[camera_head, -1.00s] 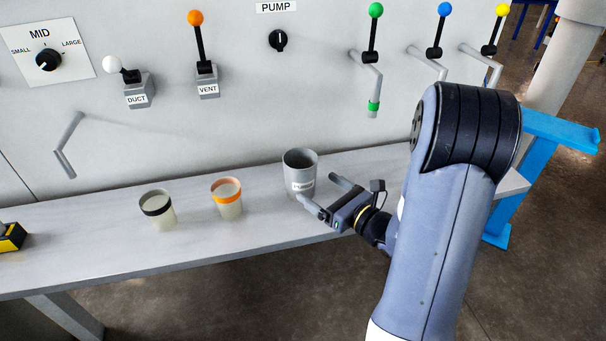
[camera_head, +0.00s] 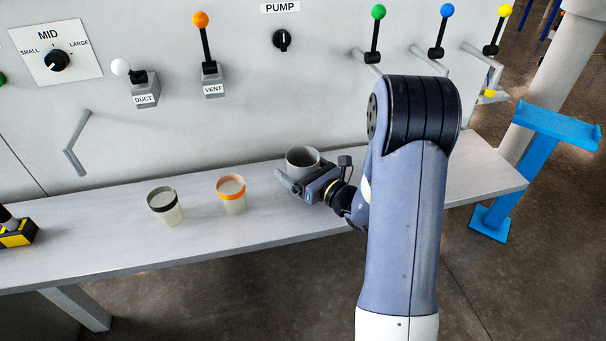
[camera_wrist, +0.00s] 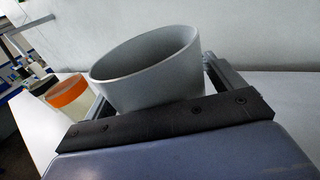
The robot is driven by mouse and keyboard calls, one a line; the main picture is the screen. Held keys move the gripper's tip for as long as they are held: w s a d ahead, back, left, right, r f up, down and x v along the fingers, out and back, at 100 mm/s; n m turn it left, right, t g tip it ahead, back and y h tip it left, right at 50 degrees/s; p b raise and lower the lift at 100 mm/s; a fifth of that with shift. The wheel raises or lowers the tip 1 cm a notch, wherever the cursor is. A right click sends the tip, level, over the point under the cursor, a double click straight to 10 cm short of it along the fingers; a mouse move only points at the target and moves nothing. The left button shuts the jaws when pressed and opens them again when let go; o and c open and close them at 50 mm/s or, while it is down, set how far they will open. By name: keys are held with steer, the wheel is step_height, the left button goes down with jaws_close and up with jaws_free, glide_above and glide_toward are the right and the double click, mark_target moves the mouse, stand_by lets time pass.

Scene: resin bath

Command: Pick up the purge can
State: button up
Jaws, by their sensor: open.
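The purge can (camera_head: 302,158) is a grey, open-topped can standing on the bench at its right half. My gripper (camera_head: 290,180) is at the can, with its jaws open and one finger on each side of it. In the wrist view the can (camera_wrist: 150,72) stands between the two fingers (camera_wrist: 158,92), close in front of the palm. The can's lower part and its label are hidden behind my gripper. I cannot tell whether either finger touches the can.
A cup with an orange rim (camera_head: 232,196) and a cup with a black rim (camera_head: 165,207) stand left of the can on the bench (camera_head: 100,240). The panel (camera_head: 180,130) with levers rises behind. A yellow-black item (camera_head: 16,236) sits at the far left.

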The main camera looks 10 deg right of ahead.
steer(key=shift+c, duration=0.6)
steer(key=c, duration=1)
steer(key=shift+r, duration=0.1)
